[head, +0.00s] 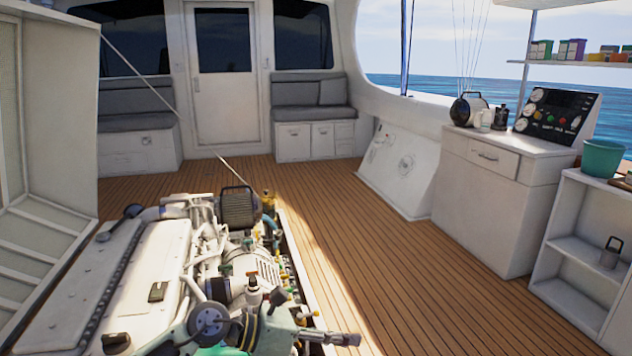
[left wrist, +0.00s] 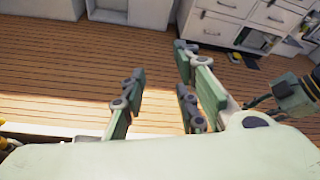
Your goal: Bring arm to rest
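My left gripper (head: 316,318) is at the bottom of the head view, in front of the near end of the engine. In the left wrist view its green fingers with dark tips (left wrist: 160,88) are spread apart. Nothing is between them, only planked deck behind. It holds nothing. My right gripper is not visible in the head view.
The engine (head: 180,255) fills the hatch at the lower left, beside the raised hatch cover (head: 55,130). The wooden deck (head: 345,255) to the right is clear. A white cabinet (head: 490,200) and a shelf unit (head: 575,255) with a green bucket (head: 602,158) stand at right.

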